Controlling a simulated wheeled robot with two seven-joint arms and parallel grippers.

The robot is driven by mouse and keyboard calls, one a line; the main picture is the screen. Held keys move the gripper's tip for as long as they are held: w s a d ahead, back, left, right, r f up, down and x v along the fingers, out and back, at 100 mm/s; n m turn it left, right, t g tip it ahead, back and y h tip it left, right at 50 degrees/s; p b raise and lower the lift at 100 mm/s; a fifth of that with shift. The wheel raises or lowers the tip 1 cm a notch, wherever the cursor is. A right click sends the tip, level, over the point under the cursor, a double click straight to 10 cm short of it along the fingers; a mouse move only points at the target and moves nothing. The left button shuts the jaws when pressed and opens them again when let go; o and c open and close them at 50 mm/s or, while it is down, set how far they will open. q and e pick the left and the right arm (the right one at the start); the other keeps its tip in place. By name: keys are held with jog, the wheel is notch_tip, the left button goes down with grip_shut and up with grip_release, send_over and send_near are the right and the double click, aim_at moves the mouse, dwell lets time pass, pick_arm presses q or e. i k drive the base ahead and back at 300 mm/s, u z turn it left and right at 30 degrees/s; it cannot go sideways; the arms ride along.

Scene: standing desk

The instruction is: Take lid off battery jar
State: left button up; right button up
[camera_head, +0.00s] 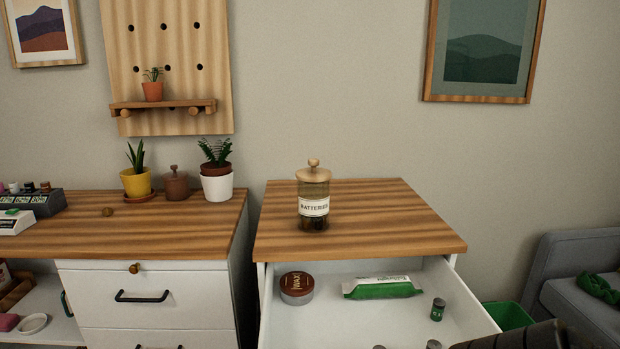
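The battery jar (313,207) stands upright on the wooden top of the right cabinet. It is see-through brownish glass with a white "BATTERIES" label, and dark contents show at its bottom. Its round wooden lid (313,175) with a small knob sits on the jar's mouth. A dark, ridged piece that looks like part of my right arm or gripper (520,338) shows at the bottom right edge, far from the jar. Its fingers cannot be made out. My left gripper is not in view.
Below the jar, an open white drawer holds a round brown tin (296,288), a green and white packet (381,287) and small batteries (438,309). The cabinet top (400,222) around the jar is clear. Potted plants stand on the left desk (160,236).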

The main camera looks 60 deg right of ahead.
aim_at(313, 173)
jog(key=k, duration=0.6)
jog(key=z, duration=2.2)
jog(key=i, duration=0.1)
jog(key=z, duration=0.3)
